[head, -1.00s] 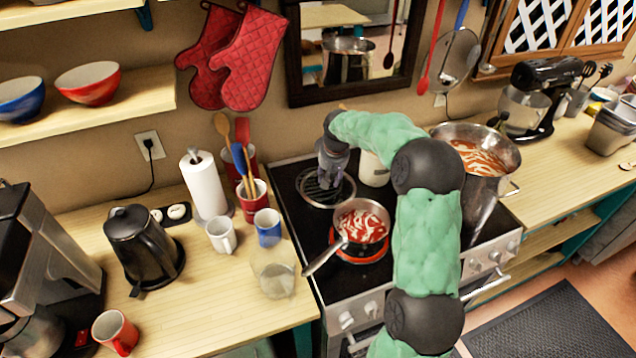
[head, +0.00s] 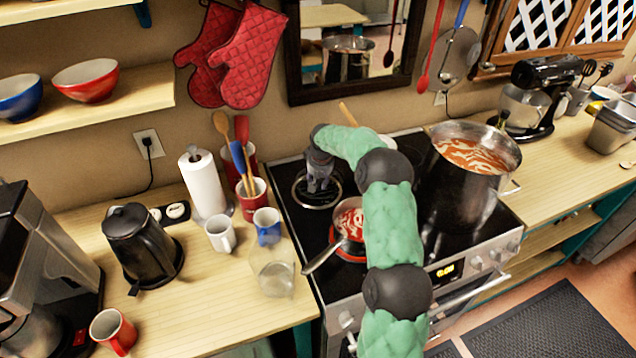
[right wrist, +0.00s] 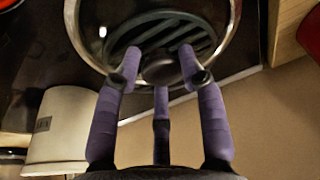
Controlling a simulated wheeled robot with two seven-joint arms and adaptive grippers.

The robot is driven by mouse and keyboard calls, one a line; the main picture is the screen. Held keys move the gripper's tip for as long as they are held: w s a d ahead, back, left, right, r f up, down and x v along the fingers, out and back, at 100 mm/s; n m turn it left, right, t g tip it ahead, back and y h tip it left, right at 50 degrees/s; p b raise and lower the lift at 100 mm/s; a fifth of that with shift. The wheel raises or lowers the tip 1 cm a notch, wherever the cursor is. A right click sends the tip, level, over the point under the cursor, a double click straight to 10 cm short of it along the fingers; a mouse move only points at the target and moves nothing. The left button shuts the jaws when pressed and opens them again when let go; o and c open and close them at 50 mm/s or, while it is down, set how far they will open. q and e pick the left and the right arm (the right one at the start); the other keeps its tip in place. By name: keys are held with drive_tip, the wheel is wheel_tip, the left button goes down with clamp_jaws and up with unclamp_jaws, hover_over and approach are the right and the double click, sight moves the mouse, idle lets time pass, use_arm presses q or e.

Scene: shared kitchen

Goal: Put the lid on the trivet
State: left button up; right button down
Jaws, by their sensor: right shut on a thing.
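The lid (right wrist: 82,38) is clear glass with a shiny rim and a dark round knob. My right gripper (right wrist: 160,66) is shut on that knob. In the head view the lid (head: 297,200) is at the back left of the stove, under my right gripper (head: 319,190). Dark parallel slats of what looks like the trivet (right wrist: 203,38) show through the glass in the right wrist view. The lid is over these slats. I cannot tell whether it touches them. My left gripper is not in view.
A pan of red sauce (head: 349,222) sits just in front of the lid, partly behind my right arm. A large pot (head: 462,190) stands to the right. A white container (right wrist: 62,125) is beside the lid. Utensil cups (head: 252,198) stand left of the stove.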

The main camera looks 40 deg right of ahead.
sight(321, 194)
drive_tip(key=shift+f, duration=0.4)
drive_tip(key=c, duration=0.7)
unclamp_jaws()
drive_tip(key=shift+r, duration=0.1)
drive_tip(key=p+v, duration=0.1)
drive_tip(key=v, duration=1.1)
